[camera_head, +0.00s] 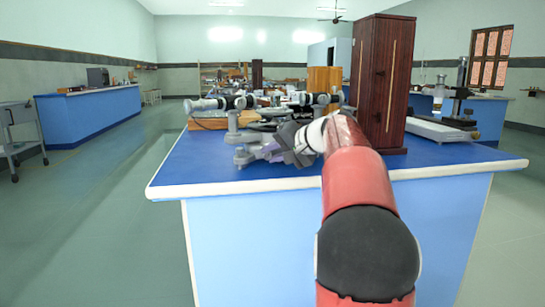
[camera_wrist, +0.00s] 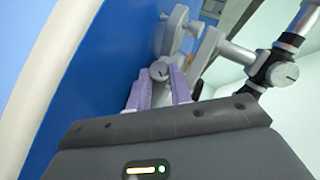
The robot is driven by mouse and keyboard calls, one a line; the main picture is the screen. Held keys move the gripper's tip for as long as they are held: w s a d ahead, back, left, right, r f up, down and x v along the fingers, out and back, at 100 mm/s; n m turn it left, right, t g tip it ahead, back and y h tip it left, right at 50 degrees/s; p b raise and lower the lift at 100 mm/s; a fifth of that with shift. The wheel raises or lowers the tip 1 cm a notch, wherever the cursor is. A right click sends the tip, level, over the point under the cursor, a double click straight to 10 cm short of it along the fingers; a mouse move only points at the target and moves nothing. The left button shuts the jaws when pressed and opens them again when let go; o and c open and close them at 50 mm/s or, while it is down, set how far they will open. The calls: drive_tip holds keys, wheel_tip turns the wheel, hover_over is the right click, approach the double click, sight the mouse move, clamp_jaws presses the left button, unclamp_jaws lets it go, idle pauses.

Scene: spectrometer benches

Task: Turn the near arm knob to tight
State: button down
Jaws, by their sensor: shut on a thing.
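The spectrometer (camera_head: 233,121) stands on the blue bench, with grey arms and black-and-white tubes. My gripper (camera_head: 262,152) reaches in low at its near side. In the wrist view my gripper (camera_wrist: 160,86) has its purple fingers on either side of a small round grey knob (camera_wrist: 159,70) and is shut on it. The knob's face carries a dark mark. I take this to be the near arm knob; its turn position is hard to read. In the head view the knob is too small to make out beside my fingers.
A tall dark wooden cabinet (camera_head: 383,82) stands on the bench right of my arm. A wooden box (camera_head: 208,123) lies behind the spectrometer. In the wrist view a black-and-white tube with another knob (camera_wrist: 285,73) is at upper right. The bench's front left (camera_head: 185,173) is clear.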

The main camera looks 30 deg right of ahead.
drive_tip(key=shift+d+f+m+t+y+b, duration=0.1)
drive_tip(key=shift+m+t+y+b, duration=0.2)
idle(0.4)
drive_tip(key=c, duration=1.3)
unclamp_jaws()
drive_tip(key=shift+o, duration=0.2)
drive_tip(key=shift+v, duration=3.95)
